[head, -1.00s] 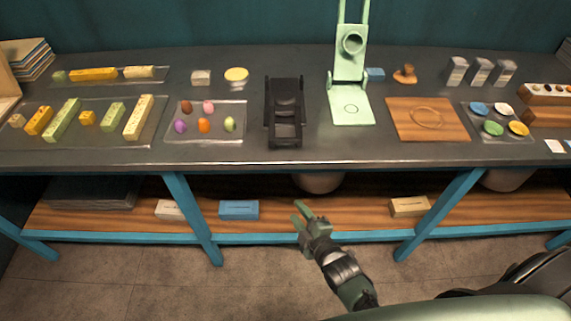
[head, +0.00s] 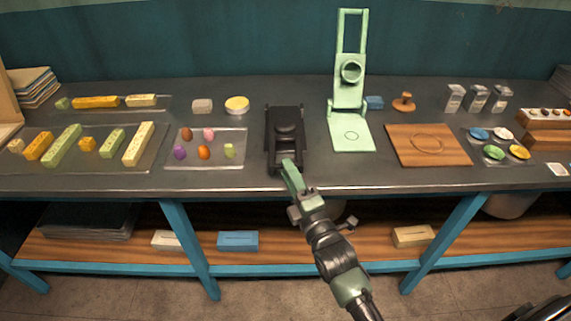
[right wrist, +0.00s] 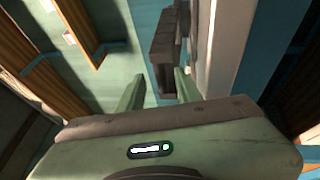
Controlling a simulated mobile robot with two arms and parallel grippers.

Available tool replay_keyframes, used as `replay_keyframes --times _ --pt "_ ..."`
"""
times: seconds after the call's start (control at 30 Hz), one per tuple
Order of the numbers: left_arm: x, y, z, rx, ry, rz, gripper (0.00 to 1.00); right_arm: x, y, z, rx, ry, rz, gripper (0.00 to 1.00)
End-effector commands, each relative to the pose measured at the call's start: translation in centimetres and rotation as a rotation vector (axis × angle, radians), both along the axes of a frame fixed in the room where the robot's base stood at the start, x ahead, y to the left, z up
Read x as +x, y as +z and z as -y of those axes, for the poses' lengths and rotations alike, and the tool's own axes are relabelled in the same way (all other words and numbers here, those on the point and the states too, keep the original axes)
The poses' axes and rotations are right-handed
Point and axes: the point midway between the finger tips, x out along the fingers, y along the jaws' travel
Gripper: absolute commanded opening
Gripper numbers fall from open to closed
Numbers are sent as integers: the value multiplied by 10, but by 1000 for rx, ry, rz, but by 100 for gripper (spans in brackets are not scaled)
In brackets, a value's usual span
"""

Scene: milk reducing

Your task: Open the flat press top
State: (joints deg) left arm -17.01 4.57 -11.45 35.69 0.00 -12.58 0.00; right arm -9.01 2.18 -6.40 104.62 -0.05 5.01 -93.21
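The black flat press (head: 285,128) lies closed and low on the worktop, at the middle of the head view. Its front end points toward me. My right gripper (head: 291,175) is at the front end of this press, near the worktop's front edge. The fingertips overlap the press's front in the picture; I cannot tell whether they touch. In the right wrist view the two green fingers (right wrist: 157,88) are apart with nothing clearly held between them. A dark block (right wrist: 165,50) shows just beyond them, perhaps part of the press. My left gripper is out of view.
A light green press (head: 350,100) stands open, its top raised, right of the black one. A tray of colored pieces (head: 235,160) lies to the left. A wooden board (head: 450,155) lies to the right. The worktop's front edge (head: 400,188) runs below the gripper.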

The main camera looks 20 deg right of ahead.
Motion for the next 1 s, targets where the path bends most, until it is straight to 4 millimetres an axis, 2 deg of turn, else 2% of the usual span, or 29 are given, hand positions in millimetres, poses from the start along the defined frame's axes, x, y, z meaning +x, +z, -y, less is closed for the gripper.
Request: replay_keyframes --times 0.1,0.2,0.5,0.57,0.63,1.0 --pt "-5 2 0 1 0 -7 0 15 4 -2 0 0 1 35" --pt "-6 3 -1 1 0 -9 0 22 4 -3 0 0 1 35" --pt "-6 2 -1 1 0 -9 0 25 4 -3 1 0 -1 35" --pt "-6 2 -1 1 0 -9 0 25 4 -3 1 0 -1 21" --pt "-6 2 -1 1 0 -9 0 25 4 -3 1 0 -1 2" --pt "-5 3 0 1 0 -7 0 25 4 -3 1 0 -1 0"
